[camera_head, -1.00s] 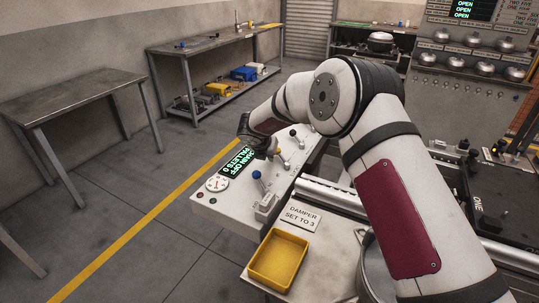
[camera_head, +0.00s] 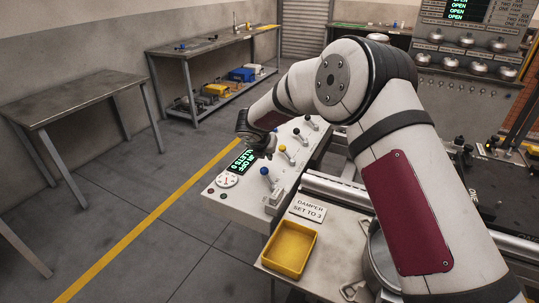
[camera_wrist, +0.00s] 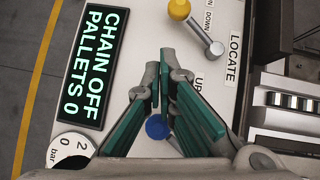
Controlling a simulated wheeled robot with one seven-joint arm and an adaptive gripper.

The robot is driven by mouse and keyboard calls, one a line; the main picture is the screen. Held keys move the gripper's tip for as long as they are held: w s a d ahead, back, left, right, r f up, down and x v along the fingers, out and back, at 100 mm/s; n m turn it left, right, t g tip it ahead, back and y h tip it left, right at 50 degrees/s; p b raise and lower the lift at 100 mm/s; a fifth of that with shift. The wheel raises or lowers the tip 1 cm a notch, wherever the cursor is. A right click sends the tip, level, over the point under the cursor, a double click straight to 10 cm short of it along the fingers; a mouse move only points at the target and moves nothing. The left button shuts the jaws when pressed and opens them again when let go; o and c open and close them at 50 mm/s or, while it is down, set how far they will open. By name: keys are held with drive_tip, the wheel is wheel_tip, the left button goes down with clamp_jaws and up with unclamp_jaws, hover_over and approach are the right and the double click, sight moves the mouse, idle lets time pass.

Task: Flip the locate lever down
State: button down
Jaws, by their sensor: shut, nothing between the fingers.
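The locate lever has a yellow knob (camera_wrist: 180,9) and a metal shaft whose base sits beside the LOCATE label (camera_wrist: 233,58) in the wrist view. Its shaft leans up and to the left there, towards the DOWN marking (camera_wrist: 209,22); an UP marking (camera_wrist: 200,82) is partly hidden. In the head view the yellow knob (camera_head: 282,149) shows between a blue and a black one. My gripper (camera_wrist: 168,75) is shut and empty over the panel, below and left of the yellow lever, apart from its knob. In the head view my gripper (camera_head: 268,150) is left of that knob.
A blue-knobbed lever (camera_head: 265,171) is close by; its knob shows partly hidden beneath my fingers (camera_wrist: 156,127). Black-knobbed levers (camera_head: 296,132) stand farther along. A display (camera_wrist: 95,65) reads CHAIN OFF, PALLETS 0. A yellow tray (camera_head: 290,249) lies in front.

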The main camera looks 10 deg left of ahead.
drive_tip(key=v, duration=0.6)
drive_tip(key=shift+s+a+r, duration=0.15)
drive_tip(key=shift+a+r, duration=0.1)
drive_tip(key=shift+a, duration=0.15)
wheel_tip(320, 180, up, 16)
drive_tip(key=d+n+t+y+p, duration=0.1)
drive_tip(key=d+n+t+y, duration=0.15)
drive_tip(key=n, duration=0.55)
drive_tip(key=s+d+r+n+t+y+p, duration=0.15)
drive_tip(key=s+d+r+n+y, duration=0.25)
drive_tip(key=s+r+n, duration=0.65)
drive_tip(key=s+d+f+n+g+h, duration=0.1)
drive_tip(key=s+d+n, duration=0.5)
drive_tip(key=s, duration=0.6)
drive_tip(key=s+d+f+n+g+h+p, duration=0.1)
drive_tip(key=s+d+n+g, duration=0.3)
drive_tip(key=s, duration=0.9)
drive_tip(key=s+d+f+n+g+h+p, duration=0.1)
drive_tip(key=s+d+f+n+g+h, duration=0.1)
drive_tip(key=s+d+n, duration=0.7)
drive_tip(key=s+d+h, duration=0.1)
drive_tip(key=s+d, duration=0.2)
drive_tip(key=d, duration=0.1)
drive_tip(key=shift+s+f, duration=0.3)
drive_tip(key=shift+s, duration=0.1)
